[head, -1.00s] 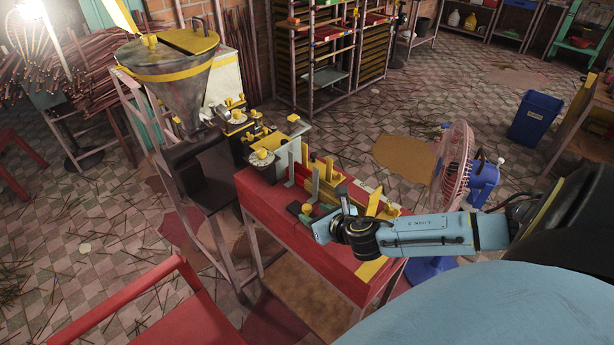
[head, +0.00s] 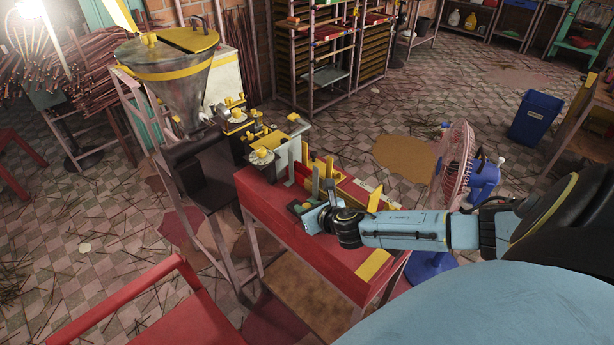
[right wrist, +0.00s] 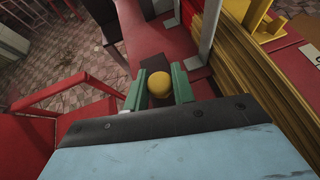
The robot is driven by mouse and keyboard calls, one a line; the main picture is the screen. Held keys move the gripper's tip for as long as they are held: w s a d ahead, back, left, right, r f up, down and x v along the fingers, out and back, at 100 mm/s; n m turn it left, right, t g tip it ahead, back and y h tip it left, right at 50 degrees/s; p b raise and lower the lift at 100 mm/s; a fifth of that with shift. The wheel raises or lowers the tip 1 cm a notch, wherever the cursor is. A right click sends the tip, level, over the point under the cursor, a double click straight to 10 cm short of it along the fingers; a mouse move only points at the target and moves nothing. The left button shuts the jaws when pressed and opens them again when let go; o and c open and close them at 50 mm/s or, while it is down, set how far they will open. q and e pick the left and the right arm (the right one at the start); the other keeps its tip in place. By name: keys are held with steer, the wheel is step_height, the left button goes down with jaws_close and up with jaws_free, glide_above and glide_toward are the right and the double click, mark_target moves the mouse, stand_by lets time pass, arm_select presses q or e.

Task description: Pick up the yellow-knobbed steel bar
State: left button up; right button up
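The yellow knob of the steel bar (right wrist: 159,84) shows in the right wrist view, between the two green fingers of my right gripper (right wrist: 159,87). A dark bar-like piece (right wrist: 152,64) lies on the red surface just beyond the knob. The fingers stand apart on either side of the knob; I cannot tell whether they touch it. In the head view my right gripper (head: 304,207) is low over the left part of the red table (head: 325,250), largely hiding the knob and bar. My left gripper is not in view.
Upright metal plates and yellow guides (head: 316,170) stand close behind the right gripper. The extruder with its grey hopper (head: 165,80) is at the left. A fan (head: 455,165) stands right of the table. The table's front is clear.

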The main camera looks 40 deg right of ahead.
jaws_close()
